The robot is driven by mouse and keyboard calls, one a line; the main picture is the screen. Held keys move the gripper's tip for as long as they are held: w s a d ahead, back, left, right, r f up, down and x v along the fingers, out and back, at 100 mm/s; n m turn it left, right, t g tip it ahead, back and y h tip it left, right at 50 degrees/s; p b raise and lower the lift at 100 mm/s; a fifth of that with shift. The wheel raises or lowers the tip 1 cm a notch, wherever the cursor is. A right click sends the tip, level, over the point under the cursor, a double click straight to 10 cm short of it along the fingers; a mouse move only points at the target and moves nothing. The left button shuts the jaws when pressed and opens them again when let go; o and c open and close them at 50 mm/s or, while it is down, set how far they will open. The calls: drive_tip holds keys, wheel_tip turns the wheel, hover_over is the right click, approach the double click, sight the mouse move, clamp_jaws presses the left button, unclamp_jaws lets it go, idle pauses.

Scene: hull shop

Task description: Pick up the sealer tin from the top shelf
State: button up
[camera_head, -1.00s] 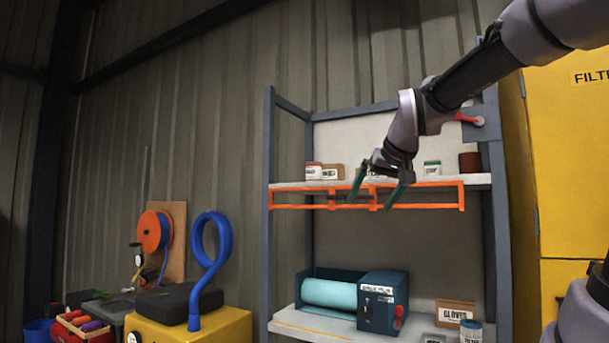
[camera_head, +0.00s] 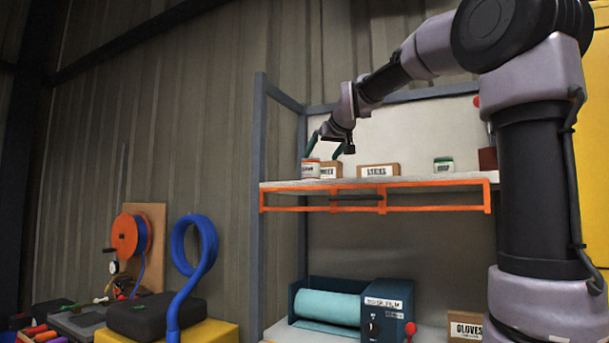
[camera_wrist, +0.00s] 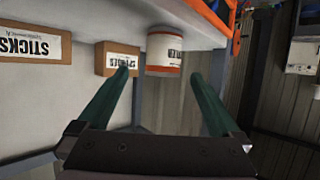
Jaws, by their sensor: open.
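A white tin with orange-red bands (camera_head: 311,170) stands upright at the left end of the top shelf (camera_head: 420,179). It appears to be the sealer tin, but its label is too small to read surely. In the wrist view, which shows the shelf upside down, the white tin (camera_wrist: 164,52) lies ahead, between the lines of the two green fingers. The fingers do not visibly hold it. A small box (camera_wrist: 118,58) sits right beside the tin, near one fingertip.
A STICKS box (camera_head: 378,170), a green-lidded tin (camera_head: 443,164) and a dark red container (camera_head: 487,159) stand farther right on the shelf. An orange rail (camera_head: 410,208) runs along its front. A grey post (camera_head: 259,150) stands at the left.

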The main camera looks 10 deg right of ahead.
sight(316, 160)
drive_tip(key=x, duration=0.6)
drive_tip(key=shift+w+a+r, duration=0.2)
drive_tip(key=shift+w+r, duration=0.05)
drive_tip(key=shift+w, duration=0.25)
drive_tip(key=shift+a+x, duration=0.15)
drive_tip(key=shift+x, duration=1.2)
drive_tip(key=shift+a+x, duration=0.1)
drive_tip(key=shift+x, duration=1.25)
drive_tip(key=shift+r, duration=0.2)
drive_tip(key=c, duration=1.2)
clamp_jaws()
drive_tip(key=shift+r, duration=0.15)
